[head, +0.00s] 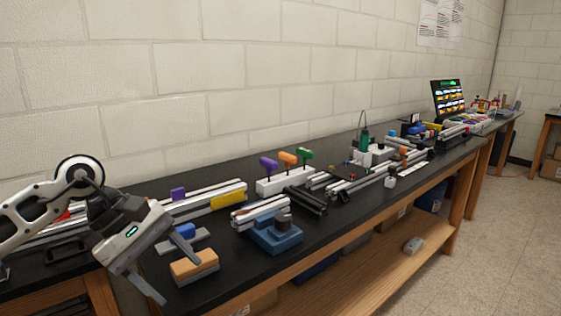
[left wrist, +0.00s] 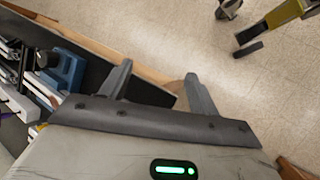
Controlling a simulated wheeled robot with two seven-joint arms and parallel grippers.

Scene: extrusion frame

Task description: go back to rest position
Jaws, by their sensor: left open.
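My left gripper (head: 184,268) is at the lower left of the head view, at the bench's front edge beside an orange-topped block. Its jaws are apart with nothing between them. In the left wrist view its two grey fingers (left wrist: 158,70) stand apart, over the bench edge and the floor.
The black bench (head: 240,272) runs along the wall. It holds an orange-topped block (head: 195,267), a blue fixture (head: 275,236), a yellow-marked extrusion (head: 229,195), coloured-handled drivers (head: 287,180) and a screen (head: 448,97). Open floor (head: 480,240) lies to the right.

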